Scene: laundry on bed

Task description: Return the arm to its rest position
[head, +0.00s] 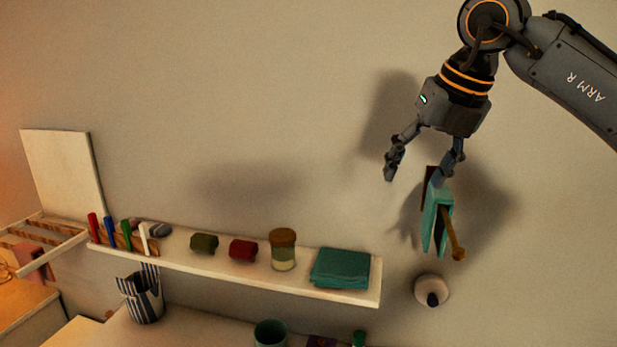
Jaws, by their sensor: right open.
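My right gripper (414,177) is in the upper right of the head view, pointing down in front of the wall. Its two fingers are spread wide, with nothing between them. A teal, flat hanging thing (432,222) is just below the right-hand finger, beside a brown wooden peg (458,248) with a round end. That fingertip overlaps the teal thing's top in the picture; I cannot tell whether they touch. My right arm reaches in from the upper right corner. My left gripper is not in view.
A narrow wall shelf (215,265) holds several pens, grey stones, a green roll, a red roll, a lidded jar (284,250) and folded teal cloth (340,268). A striped cup (142,294) stands below. A round white knob (431,291) is on the wall. The upper-left wall is bare.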

